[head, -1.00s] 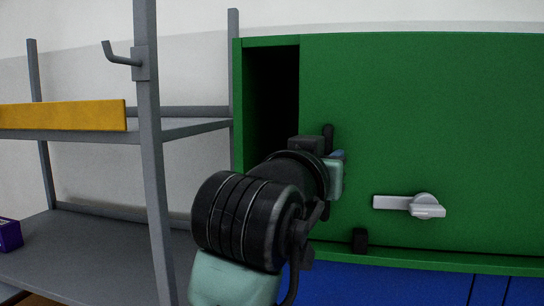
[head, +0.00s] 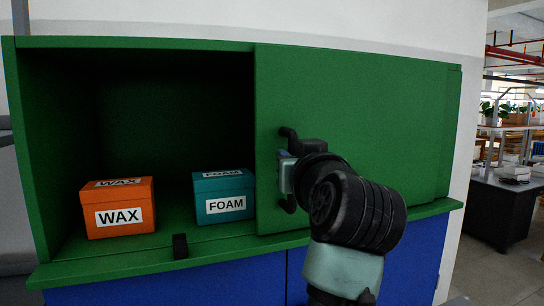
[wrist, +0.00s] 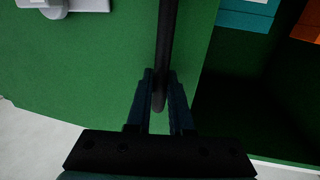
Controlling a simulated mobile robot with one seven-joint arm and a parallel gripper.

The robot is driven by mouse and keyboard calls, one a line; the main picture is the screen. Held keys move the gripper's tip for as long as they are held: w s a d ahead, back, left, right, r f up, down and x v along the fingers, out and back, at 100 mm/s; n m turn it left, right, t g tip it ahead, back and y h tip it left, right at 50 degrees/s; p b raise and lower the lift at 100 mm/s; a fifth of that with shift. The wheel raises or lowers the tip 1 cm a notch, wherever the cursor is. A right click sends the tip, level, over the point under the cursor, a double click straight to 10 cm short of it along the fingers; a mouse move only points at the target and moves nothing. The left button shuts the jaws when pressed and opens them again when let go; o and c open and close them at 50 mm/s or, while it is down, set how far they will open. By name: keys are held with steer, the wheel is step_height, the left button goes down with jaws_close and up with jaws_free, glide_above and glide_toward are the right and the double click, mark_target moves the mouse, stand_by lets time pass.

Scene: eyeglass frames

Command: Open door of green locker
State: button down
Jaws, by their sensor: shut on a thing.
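The green locker (head: 130,42) has a sliding green door (head: 370,110) that stands over its right part. The left part is open and shows the dark inside. The door's black upright handle (head: 287,133) is near the door's left edge. My gripper (head: 287,170) is at this handle, its fingers partly hidden by my wrist. In the wrist view, the two fingers of my gripper (wrist: 160,92) are shut around the handle bar (wrist: 167,40), beside the door's edge and the dark opening.
Inside the opening sit an orange WAX box (head: 118,218) and a teal FOAM box (head: 223,206). A small black block (head: 180,246) is on the front sill. A grey-white latch (wrist: 62,8) on the door shows in the wrist view. Blue cabinet fronts (head: 240,277) are below.

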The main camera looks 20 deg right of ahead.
steer(key=shift+d, duration=0.1)
steer(key=c, duration=0.8)
jaws_free()
steer(key=s+a+b, duration=0.2)
steer(key=s+b, duration=0.3)
steer(key=s, duration=0.7)
steer(key=shift+s+a, duration=0.3)
steer(key=shift+s, duration=0.05)
